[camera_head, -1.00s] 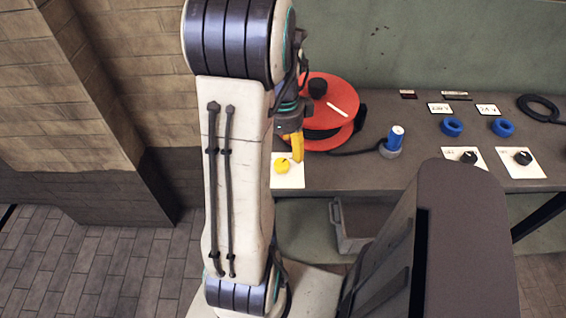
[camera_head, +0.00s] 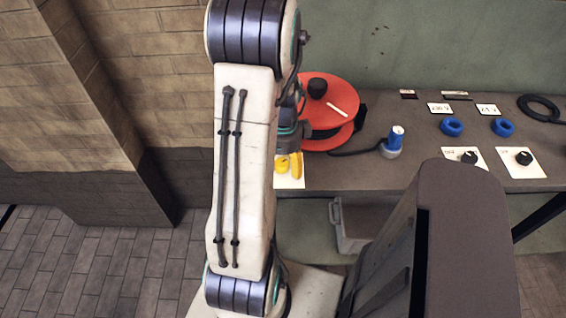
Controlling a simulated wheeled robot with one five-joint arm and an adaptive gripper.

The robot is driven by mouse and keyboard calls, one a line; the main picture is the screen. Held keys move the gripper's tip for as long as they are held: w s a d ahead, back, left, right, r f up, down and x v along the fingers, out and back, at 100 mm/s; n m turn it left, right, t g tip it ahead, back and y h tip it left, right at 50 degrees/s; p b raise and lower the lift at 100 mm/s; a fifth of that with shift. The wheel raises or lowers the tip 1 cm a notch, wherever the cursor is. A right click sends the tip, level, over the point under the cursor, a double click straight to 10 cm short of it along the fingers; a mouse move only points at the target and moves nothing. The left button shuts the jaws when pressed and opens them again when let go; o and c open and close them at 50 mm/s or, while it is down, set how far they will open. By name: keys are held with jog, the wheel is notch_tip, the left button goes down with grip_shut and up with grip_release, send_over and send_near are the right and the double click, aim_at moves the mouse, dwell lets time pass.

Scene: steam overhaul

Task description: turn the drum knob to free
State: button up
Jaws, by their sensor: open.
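A red cable drum (camera_head: 345,92) with a black hub and a pale bar on top lies on the bench. The jaws are open. I cannot tell whether the finger touches the knob. My arm hides the left part of the card, and the knob's pointer is not readable.
A blue plug (camera_head: 396,138) stands right of the drum, with a dark cable leading to it. Blue rings (camera_head: 452,127), black dials (camera_head: 523,158) on cards and a black coil (camera_head: 540,106) lie farther right. A grey bin (camera_head: 350,227) is under the bench.

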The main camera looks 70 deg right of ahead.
jog(key=c, duration=1.2)
jog(key=shift+n, duration=0.3)
jog(key=n+b, duration=0.1)
jog(key=n, duration=0.2)
jog(key=shift+f+n+b, duration=0.1)
jog(key=shift+n+b, duration=0.2)
jog(key=shift+b, duration=0.05)
jog(key=n+b, duration=0.1)
jog(key=n, duration=0.3)
jog(key=shift+w+d+n, duration=0.1)
jog(key=shift+d+n, duration=0.05)
jog(key=shift+n, duration=0.15)
jog(key=n+b, duration=0.1)
jog(key=n, duration=0.3)
jog(key=shift+w+d+n+b, duration=0.1)
jog(key=shift+n+b, duration=0.35)
jog(key=shift+n, duration=2.05)
